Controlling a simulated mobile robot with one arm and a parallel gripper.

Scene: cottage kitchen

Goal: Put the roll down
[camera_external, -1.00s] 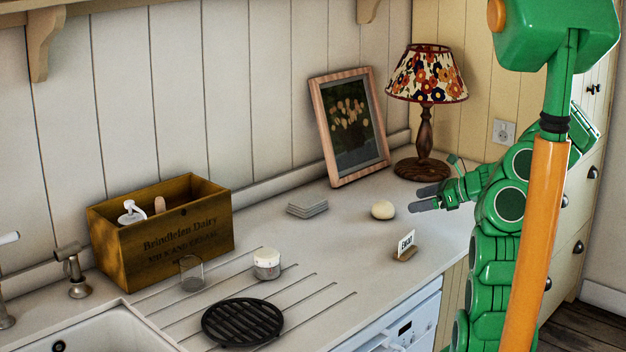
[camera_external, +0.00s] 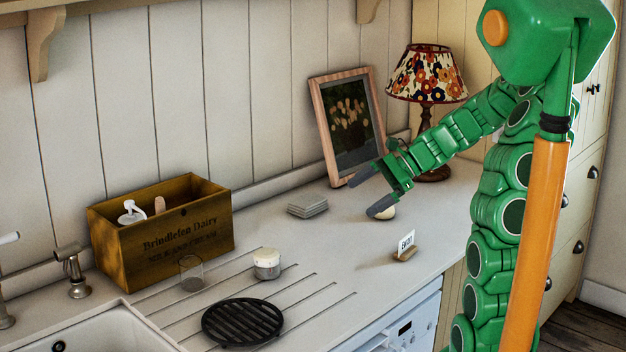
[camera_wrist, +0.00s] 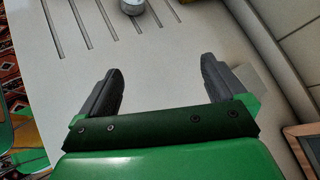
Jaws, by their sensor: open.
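The roll (camera_external: 389,213), pale and rounded, rests on the worktop (camera_external: 330,240) in front of the picture frame. In the external view it is partly hidden by a finger of my gripper (camera_external: 371,192). My gripper is open and empty, reaching left over the worktop; its fingers show apart in the wrist view (camera_wrist: 160,75) with bare worktop between them. The roll does not show in the wrist view.
Stacked grey coasters (camera_external: 307,206) lie left of my gripper. A small card in a wooden holder (camera_external: 405,254) stands near the front edge. The picture frame (camera_external: 324,125) and lamp (camera_external: 427,75) stand behind. The worktop's middle is clear.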

